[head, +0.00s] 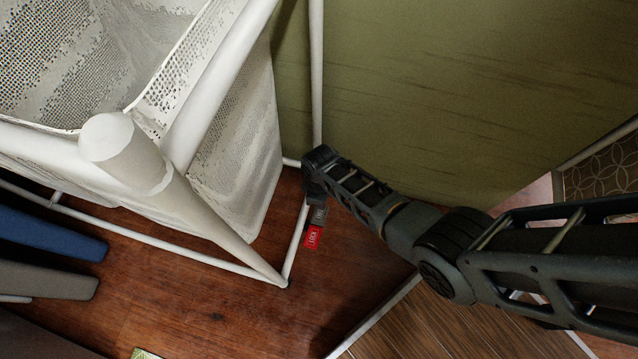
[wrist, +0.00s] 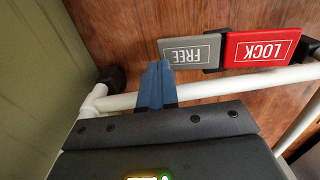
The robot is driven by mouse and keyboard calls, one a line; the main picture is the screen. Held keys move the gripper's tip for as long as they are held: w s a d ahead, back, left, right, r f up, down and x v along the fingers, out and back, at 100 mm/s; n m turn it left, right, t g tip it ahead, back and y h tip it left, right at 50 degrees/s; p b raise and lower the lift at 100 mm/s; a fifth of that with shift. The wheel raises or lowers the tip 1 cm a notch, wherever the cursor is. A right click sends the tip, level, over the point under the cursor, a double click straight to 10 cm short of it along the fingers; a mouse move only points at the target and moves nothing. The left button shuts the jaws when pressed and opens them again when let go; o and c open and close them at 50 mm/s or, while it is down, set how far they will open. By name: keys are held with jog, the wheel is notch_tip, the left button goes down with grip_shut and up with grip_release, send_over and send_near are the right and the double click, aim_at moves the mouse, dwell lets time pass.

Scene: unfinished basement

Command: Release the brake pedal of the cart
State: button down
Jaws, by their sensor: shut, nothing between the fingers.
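The cart (head: 237,268) is a white tube frame with a white mesh bag, at the left of the head view. Its brake pedal sits on the low tube. The red LOCK half (head: 313,238) and the grey FREE half (head: 319,215) show below my gripper (head: 316,192). In the wrist view, the FREE half (wrist: 190,52) is left of the red LOCK half (wrist: 262,48). My gripper (wrist: 158,68) is shut and empty, its blue fingers crossing over the white tube (wrist: 205,90). The fingertips are at the left end of the FREE half; I cannot tell if they touch it.
A green wall (head: 430,90) stands close behind the cart. A black wheel or foot (wrist: 112,76) is at the tube's left end in the wrist view. Blue and grey padded pieces (head: 45,235) lie at the left. Wooden floor (head: 225,305) is open in front.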

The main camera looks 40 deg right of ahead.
jog(key=shift+w+d+f, duration=0.15)
jog(key=shift+f, duration=0.5)
notch_tip(320, 180, up, 14)
jog(key=w+d+p, duration=0.2)
jog(key=p, duration=0.6)
jog(key=shift+d+p, duration=0.3)
jog(key=shift+d, duration=0.1)
jog(key=shift+w, duration=0.15)
